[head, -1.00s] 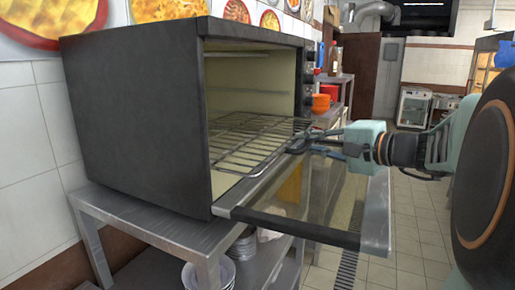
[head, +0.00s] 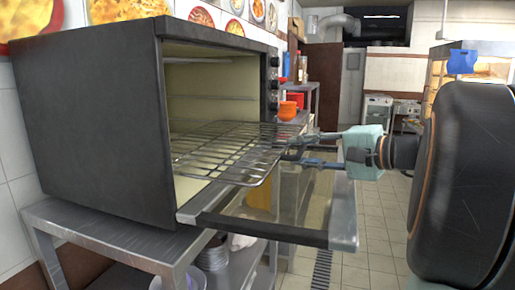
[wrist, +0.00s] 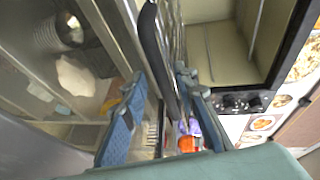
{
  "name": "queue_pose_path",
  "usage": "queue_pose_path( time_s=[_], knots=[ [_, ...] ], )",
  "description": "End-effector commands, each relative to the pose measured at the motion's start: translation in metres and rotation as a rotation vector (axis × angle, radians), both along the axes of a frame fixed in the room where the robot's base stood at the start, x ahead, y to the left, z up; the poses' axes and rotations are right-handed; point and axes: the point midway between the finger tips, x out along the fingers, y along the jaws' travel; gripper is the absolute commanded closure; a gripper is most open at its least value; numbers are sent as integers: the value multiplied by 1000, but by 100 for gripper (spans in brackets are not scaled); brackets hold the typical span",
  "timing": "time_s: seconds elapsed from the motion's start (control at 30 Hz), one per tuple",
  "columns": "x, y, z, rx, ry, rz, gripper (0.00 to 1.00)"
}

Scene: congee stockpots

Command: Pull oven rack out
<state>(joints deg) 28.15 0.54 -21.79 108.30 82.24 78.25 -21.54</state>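The wire oven rack (head: 215,155) sticks part-way out of the open oven (head: 85,120), level above the lowered door (head: 272,225). Its rear part is still inside the oven. My gripper (head: 284,153) is at the rack's front edge, towards its right side, with one finger above and one below.
The oven stands on a metal table (head: 110,240) with bowls on the shelf below. Orange bowls (head: 289,108) stand beyond the oven. Open tiled floor (head: 375,225) lies to the right of the door.

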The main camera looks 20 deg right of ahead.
Motion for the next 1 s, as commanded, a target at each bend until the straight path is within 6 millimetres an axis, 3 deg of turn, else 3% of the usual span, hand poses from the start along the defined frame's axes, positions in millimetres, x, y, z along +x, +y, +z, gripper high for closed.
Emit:
queue_pose_path(
  time_s=[0.37, 0.8, 1.0],
  knots=[
    [-10, -8, 6, 0, -6, -5, 73],
    [-83, -51, 21, -1, -4, -4, 73],
    [-99, -60, 24, 0, -3, -2, 73]
  ],
)
